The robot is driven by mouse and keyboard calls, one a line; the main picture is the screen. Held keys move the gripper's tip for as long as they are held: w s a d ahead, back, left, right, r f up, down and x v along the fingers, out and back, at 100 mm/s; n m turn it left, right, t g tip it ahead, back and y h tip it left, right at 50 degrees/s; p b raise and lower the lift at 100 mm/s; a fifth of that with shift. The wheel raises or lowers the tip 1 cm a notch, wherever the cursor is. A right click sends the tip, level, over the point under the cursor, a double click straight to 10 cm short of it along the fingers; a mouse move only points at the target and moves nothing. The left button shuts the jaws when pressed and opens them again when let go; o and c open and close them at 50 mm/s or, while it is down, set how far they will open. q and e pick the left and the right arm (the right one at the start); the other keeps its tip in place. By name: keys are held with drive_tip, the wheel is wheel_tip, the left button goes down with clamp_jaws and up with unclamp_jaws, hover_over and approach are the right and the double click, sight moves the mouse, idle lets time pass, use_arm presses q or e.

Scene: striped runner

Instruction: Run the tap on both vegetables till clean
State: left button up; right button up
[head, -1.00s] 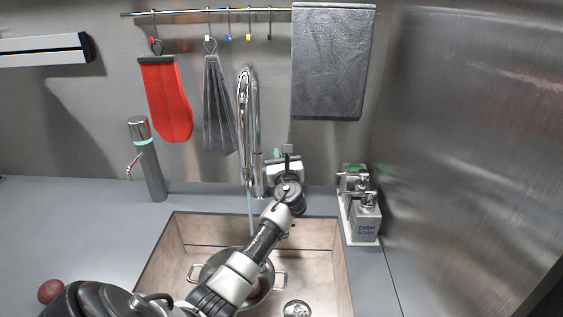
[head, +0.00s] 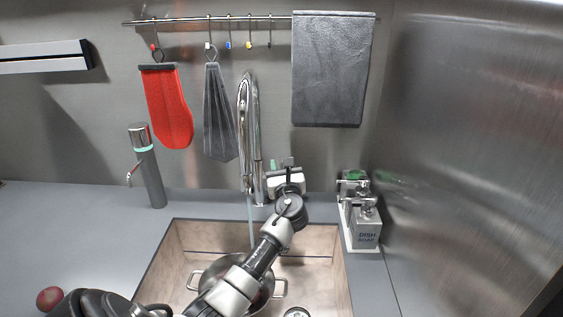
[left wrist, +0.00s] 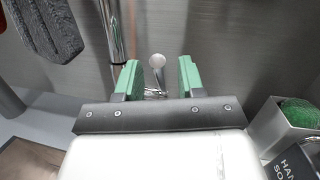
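The chrome tap (head: 248,130) stands behind the sink, and a thin stream of water (head: 250,212) falls from its spout into a metal pot (head: 266,292) in the sink. My left arm hides much of the pot, and I cannot make out its contents. A dark red round vegetable (head: 50,298) lies on the counter at left. My left gripper (head: 287,166) is at the right of the tap. In the left wrist view its green-padded fingers (left wrist: 158,80) are apart, with the tap's lever (left wrist: 157,62) showing in the gap. My right gripper is out of view.
The sink (head: 180,262) has wooden-looking walls. A red mitt (head: 168,105) and grey cloths hang from a rail.

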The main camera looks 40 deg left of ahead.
use_arm(q)
drive_tip(key=p+v, duration=0.2)
drive_tip(key=v, duration=0.7)
drive_tip(key=shift+s, duration=0.15)
drive_tip(key=shift+d, duration=0.1)
